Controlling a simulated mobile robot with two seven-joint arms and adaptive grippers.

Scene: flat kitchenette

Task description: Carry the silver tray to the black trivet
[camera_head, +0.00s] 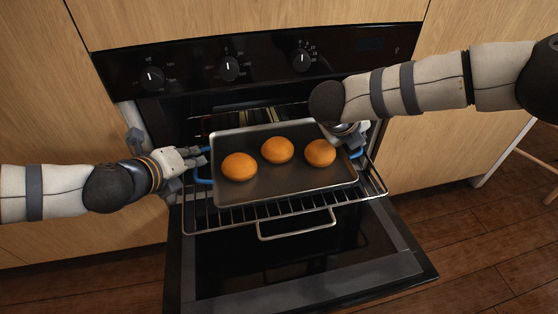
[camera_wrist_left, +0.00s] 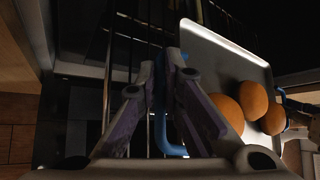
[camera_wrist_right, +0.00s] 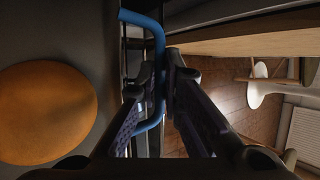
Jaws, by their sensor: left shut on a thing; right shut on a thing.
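The silver tray (camera_head: 270,185) carries three round orange-brown buns (camera_head: 278,150) and sits at the oven's wire rack, slightly tilted in the head view. It has blue handles at its two sides. My left gripper (camera_head: 203,163) is shut on the left blue handle (camera_wrist_left: 161,130). My right gripper (camera_head: 355,148) is shut on the right blue handle (camera_wrist_right: 157,75), and my right forearm partly covers that side. I cannot tell whether the tray touches the rack. The black trivet is not in view.
The oven door (camera_head: 300,262) is open and lies below the pulled-out wire rack (camera_head: 255,215). Oven knobs (camera_head: 229,68) are above. Wooden cabinets (camera_head: 35,120) flank the oven. Wooden floor (camera_head: 490,225) is free at the right, with a pale stool or table leg at the edge.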

